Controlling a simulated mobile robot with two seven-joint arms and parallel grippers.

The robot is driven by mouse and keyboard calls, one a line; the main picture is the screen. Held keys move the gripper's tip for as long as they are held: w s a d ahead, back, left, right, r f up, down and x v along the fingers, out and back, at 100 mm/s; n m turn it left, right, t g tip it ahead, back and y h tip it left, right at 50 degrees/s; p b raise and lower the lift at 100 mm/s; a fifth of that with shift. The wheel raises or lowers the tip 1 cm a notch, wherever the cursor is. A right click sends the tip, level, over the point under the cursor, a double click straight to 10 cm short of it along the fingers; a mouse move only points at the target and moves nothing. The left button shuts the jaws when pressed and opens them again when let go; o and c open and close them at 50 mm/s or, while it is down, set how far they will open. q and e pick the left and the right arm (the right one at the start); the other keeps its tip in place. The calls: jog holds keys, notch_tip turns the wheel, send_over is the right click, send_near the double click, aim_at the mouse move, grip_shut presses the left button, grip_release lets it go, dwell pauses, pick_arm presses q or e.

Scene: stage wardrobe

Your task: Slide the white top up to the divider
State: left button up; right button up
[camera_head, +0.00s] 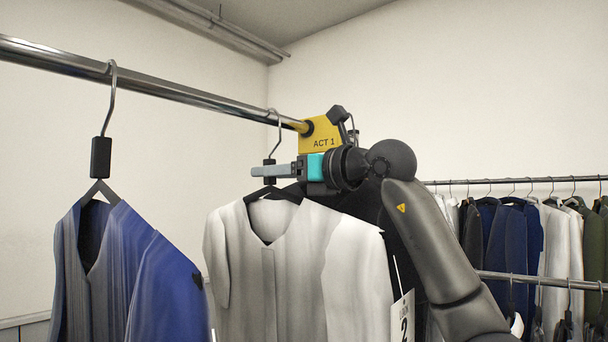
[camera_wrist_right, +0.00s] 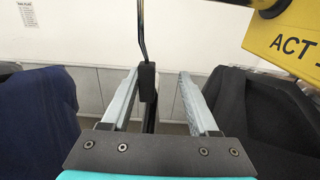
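The white top (camera_head: 290,260) hangs on a black hanger from the rail, left of the yellow divider (camera_head: 320,132) marked ACT 1. A short gap of rail shows between its hook (camera_head: 278,135) and the divider. My right gripper (camera_head: 262,171) is at the black block of that hanger. In the right wrist view its fingers (camera_wrist_right: 157,98) are apart, with the block (camera_wrist_right: 147,80) between them, close to the left finger and clear of the right one. The divider (camera_wrist_right: 290,38) also shows there, at upper right. My left gripper is not in view.
A blue jacket (camera_head: 135,265) hangs left of the white top, with clear rail (camera_head: 190,92) between their hooks. Dark clothing (camera_wrist_right: 262,108) hangs on the divider's side in the wrist view. A tag marked 2 (camera_head: 403,318) hangs there. More racks of clothes (camera_head: 515,235) stand behind at right.

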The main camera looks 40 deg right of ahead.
jog(key=shift+d+p, duration=0.7)
jog(key=shift+d, duration=2.45)
jog(key=s+b, duration=0.5)
jog(key=s, duration=0.7)
jog(key=shift+d+b, duration=0.2)
jog(key=shift+b, duration=0.15)
jog(key=shift+s, duration=0.1)
